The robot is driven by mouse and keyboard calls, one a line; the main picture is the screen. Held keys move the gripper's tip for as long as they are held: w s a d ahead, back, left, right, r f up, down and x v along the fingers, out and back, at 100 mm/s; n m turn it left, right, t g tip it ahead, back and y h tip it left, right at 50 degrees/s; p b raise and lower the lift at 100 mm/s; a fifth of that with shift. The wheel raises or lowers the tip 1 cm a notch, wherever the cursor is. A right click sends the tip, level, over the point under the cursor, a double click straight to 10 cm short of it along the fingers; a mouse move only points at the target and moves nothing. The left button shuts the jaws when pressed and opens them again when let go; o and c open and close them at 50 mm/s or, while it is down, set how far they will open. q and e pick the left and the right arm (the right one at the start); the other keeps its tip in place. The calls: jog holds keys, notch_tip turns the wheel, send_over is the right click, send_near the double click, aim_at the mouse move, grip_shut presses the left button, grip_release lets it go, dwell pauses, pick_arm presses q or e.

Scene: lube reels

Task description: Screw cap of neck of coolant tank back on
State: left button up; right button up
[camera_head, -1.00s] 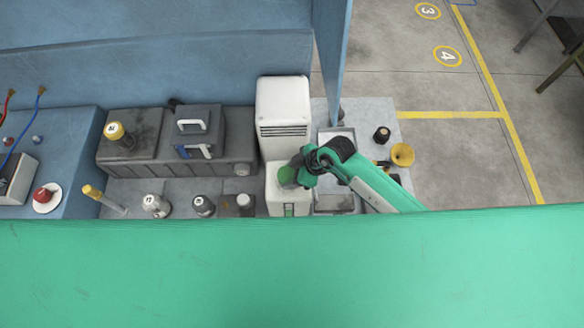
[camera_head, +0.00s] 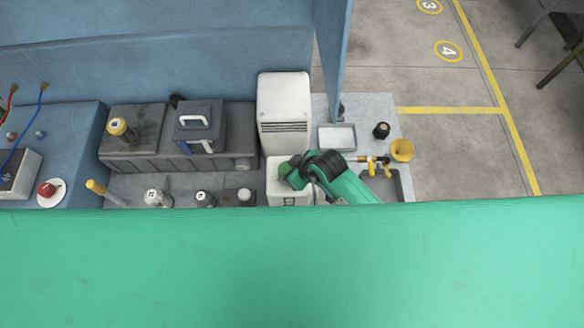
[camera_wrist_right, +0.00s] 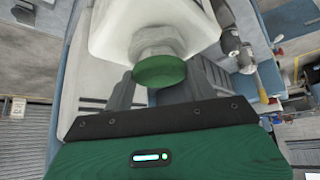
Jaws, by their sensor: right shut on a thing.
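The white coolant tank (camera_head: 277,197) stands near the middle of the bench in the head view, partly covered by my right arm. In the right wrist view, its white body (camera_wrist_right: 110,30) and ridged pale neck (camera_wrist_right: 153,46) show at the top. A round green cap (camera_wrist_right: 160,72) sits against the neck's end. It cannot be told whether its thread is engaged. My right gripper (camera_wrist_right: 160,84) has its dark fingers on both sides of the cap and is shut on it. The head view shows this gripper over the tank, fingertips hidden. My left gripper is out of view.
A tall white vented unit (camera_head: 284,100) stands behind the tank. A dark grey tank (camera_head: 165,155) and several small containers lie to the left. A shallow tray (camera_head: 337,137), a black-topped jar (camera_head: 381,131) and a brass funnel (camera_head: 401,151) are to the right.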

jog(key=shift+r, duration=0.1)
jog(key=o, duration=1.1)
jog(key=shift+o, duration=0.6)
jog(key=shift+o, duration=1.1)
